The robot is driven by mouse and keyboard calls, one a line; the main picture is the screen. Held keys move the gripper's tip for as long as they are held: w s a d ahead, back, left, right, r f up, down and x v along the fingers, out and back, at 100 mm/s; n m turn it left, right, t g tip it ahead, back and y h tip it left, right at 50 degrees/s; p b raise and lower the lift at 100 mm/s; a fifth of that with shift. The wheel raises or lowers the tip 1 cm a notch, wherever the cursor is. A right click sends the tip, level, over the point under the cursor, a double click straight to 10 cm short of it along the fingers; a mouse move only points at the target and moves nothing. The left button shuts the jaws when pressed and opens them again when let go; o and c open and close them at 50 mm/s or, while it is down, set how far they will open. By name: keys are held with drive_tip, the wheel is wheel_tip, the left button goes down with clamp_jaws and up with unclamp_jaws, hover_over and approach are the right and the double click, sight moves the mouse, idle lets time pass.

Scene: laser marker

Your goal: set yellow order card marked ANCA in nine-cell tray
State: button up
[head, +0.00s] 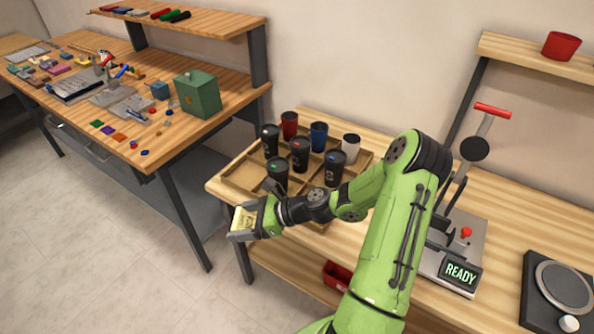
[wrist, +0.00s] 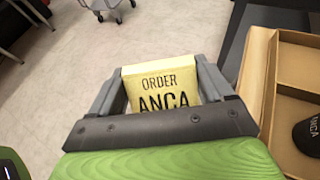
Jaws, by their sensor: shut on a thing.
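The yellow order card (wrist: 160,84) reads ORDER ANCA in the wrist view, its lower edge hidden by my gripper. My gripper (head: 241,221) is shut on the card (head: 243,219), with a finger on each side of it. The gripper is beyond the left front edge of the bench, over the floor. The nine-cell tray (head: 243,178) lies on the bench just behind and to the right of the gripper. Several tumblers stand in its cells, most of them black, others red, blue and white.
A press with a READY display (head: 460,273) and red-tipped lever stands right of my arm. A black round-plate device (head: 555,290) is at the far right. A red bin (head: 337,276) sits on the lower shelf. Another cluttered bench (head: 215,125) with a green box is at the left.

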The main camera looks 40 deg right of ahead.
drive_tip(key=s+d+r+m+t+h+b, duration=0.1)
drive_tip(key=s+d+m+t+h+b, duration=0.15)
drive_tip(key=d, duration=0.95)
drive_tip(key=s+d+r+m+t+h+b, duration=0.1)
drive_tip(key=d+r+m+h+b, duration=0.15)
drive_tip(key=d, duration=0.85)
drive_tip(key=shift+m, duration=0.3)
wheel_tip(320, 180, down, 11)
drive_tip(key=b, duration=0.3)
drive_tip(key=shift+d+r+b, duration=0.1)
drive_tip(key=shift+d+b, duration=0.05)
drive_tip(key=shift+b, duration=0.15)
drive_tip(key=shift+r, duration=0.15)
drive_tip(key=o, duration=0.8)
drive_tip(key=shift+c, duration=0.2)
